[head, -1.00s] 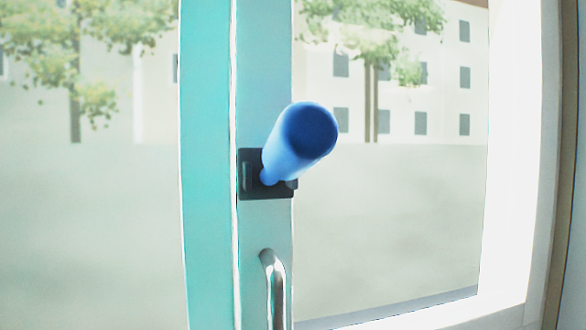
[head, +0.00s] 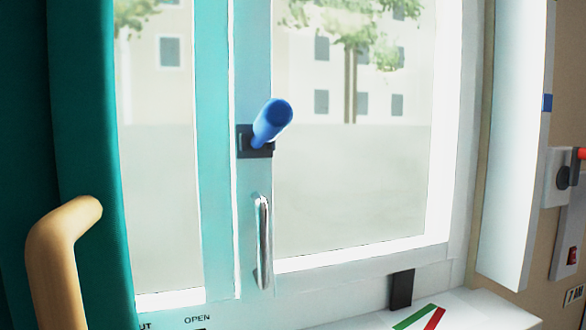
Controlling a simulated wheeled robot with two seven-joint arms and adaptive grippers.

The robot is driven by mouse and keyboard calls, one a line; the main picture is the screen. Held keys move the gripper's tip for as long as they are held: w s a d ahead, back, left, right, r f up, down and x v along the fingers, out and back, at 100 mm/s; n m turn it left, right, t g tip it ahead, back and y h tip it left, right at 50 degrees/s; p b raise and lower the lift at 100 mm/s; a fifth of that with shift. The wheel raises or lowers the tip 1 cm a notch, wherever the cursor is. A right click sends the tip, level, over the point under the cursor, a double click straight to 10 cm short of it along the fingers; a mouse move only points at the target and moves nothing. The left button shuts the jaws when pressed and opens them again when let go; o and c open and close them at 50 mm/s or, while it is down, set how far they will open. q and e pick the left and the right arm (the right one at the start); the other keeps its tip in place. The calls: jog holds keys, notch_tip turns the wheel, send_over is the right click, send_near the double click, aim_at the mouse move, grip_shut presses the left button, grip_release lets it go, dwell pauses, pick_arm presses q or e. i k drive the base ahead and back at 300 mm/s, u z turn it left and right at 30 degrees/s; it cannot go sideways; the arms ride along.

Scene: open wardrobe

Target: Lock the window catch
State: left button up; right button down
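The window catch is a blue cylindrical lever (head: 272,120) on a black base plate (head: 243,141), fixed to the teal upright frame of the window (head: 214,200). The lever sticks out toward me and tilts up and to the right. I cannot tell from this angle whether it is locked. A silver pull handle (head: 264,240) stands upright below it on the same frame. Neither of my grippers is in view, and nothing touches the catch.
A dark green curtain (head: 85,150) and a tan curved bar (head: 60,245) stand at the left. A white panel (head: 515,140) and a wall switch box (head: 558,178) are at the right. The white sill (head: 465,312) bears red and green strips. "OPEN" is printed below the window.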

aim_at(276, 115)
jog(key=k, duration=1.25)
jog(key=u, duration=0.65)
jog(key=i, duration=1.55)
jog(key=z, duration=0.4)
